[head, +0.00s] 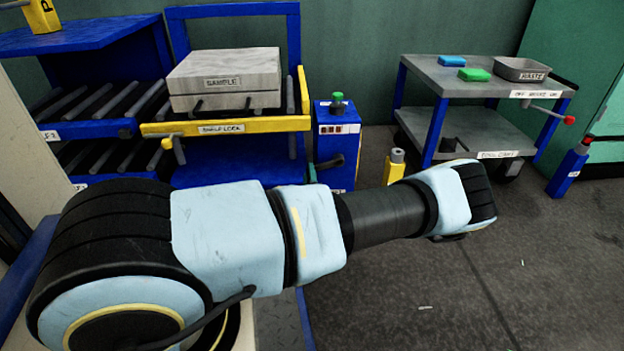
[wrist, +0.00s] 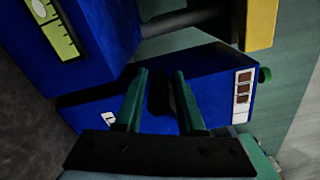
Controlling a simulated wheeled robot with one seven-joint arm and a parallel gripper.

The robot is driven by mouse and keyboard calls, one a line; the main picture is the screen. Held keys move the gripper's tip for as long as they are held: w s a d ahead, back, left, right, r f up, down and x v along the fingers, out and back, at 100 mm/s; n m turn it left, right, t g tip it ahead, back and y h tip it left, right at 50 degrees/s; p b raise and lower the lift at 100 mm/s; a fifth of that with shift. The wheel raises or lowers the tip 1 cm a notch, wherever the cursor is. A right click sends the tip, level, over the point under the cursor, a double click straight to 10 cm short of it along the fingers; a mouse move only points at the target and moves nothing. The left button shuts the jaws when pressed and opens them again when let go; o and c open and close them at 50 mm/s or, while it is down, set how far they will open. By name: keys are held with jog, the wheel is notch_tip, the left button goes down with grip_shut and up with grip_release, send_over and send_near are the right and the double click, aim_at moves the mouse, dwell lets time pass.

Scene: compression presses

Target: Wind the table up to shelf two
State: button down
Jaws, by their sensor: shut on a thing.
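The lift table (head: 230,125) is a blue frame with a yellow front bar labelled SHELF LOCK. It carries a pale box (head: 225,78) labelled SAMPLE. Right of it stands a blue post (head: 335,120) with a green button on top. A dark crank handle (head: 329,163) juts from the post's lower side. In the wrist view the post (wrist: 215,85) lies across the picture. My gripper (wrist: 160,75) has its two green fingers around a dark grip (wrist: 158,92), shut on it. In the head view the arm hides most of the gripper.
A blue roller rack (head: 75,100) stands to the left. A grey cart (head: 480,80) with a tray and two sponges stands at right. A yellow post (head: 394,167) and a red-topped blue post (head: 568,170) stand on the floor. A green-yellow scale (wrist: 52,28) shows at the wrist view's upper left.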

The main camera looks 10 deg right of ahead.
jog(key=shift+w+d+r+m, duration=0.1)
jog(key=shift+d+r+m, duration=0.05)
jog(key=shift+r+m, duration=0.3)
jog(key=shift+d+r+m, duration=0.15)
jog(key=shift+r+m, duration=0.1)
jog(key=shift+r, duration=0.25)
jog(key=shift+r+p, duration=0.4)
jog(key=shift+r, duration=0.1)
jog(key=shift+d, duration=0.1)
jog(key=c, duration=0.7)
grip_release()
jog(key=shift+a+f, duration=0.15)
jog(key=shift+a, duration=0.15)
jog(key=s+p, duration=0.1)
jog(key=s, duration=0.2)
jog(key=s+a+p, duration=0.1)
jog(key=s, duration=0.3)
jog(key=s+p, duration=0.1)
jog(key=s, duration=0.3)
jog(key=shift+a, duration=0.2)
